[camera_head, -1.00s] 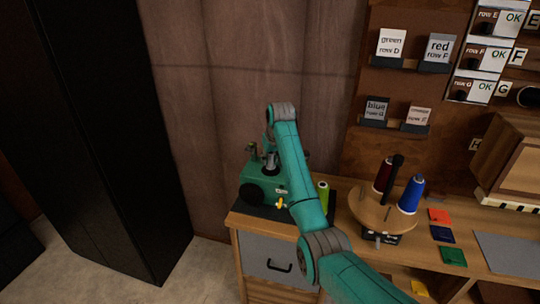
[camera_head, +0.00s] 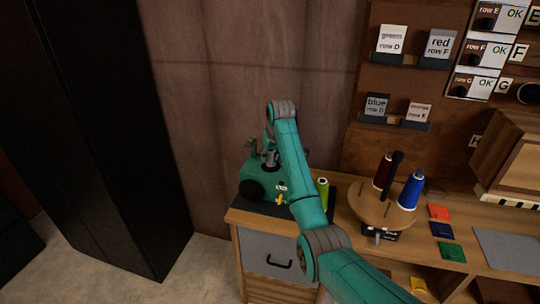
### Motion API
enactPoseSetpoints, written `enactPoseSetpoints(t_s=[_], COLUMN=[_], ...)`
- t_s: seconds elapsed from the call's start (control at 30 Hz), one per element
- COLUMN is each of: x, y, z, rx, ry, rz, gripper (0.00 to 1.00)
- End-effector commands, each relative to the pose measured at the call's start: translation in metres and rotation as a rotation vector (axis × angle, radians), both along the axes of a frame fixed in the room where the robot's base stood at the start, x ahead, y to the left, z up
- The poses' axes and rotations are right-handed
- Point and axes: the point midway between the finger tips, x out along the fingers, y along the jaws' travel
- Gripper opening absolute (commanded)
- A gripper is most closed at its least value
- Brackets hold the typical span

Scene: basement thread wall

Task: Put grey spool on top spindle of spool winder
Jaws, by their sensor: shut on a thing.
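The spool winder (camera_head: 254,190) is a green machine with a dark round knob on its left and a yellow lever in front. It stands on a dark mat on the left end of the bench. My gripper (camera_head: 269,155) is small and partly hidden by my green arm, pointing down over the winder's top. It is shut on a small grey piece, which appears to be the grey spool (camera_head: 270,160). I cannot tell whether the spool touches the top spindle, which is hidden here.
A yellow-green spool (camera_head: 323,190) stands right of my arm. A round wooden stand (camera_head: 372,212) holds a dark red spool (camera_head: 383,172), a blue spool (camera_head: 411,191) and a black post. Coloured cards lie further right. A tall black cabinet (camera_head: 110,130) stands left.

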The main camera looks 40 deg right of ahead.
Motion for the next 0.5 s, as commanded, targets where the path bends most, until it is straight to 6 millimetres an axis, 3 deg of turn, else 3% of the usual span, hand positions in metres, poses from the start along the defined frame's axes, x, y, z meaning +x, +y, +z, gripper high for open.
enactPoseSetpoints(t_s=[0.2,0.23,0.33,0.5], x=[0.0001,0.0001,0.0,0.0], y=[0.0,0.0,0.0,0.0], z=[-0.002,-0.002,-0.0019,-0.0019], rx=[0.0,0.0,0.0,0.0], ry=[0.0,0.0,0.0,0.0], rz=[0.0,0.0,0.0,0.0], gripper=[0.2,0.36,0.61,0.62])
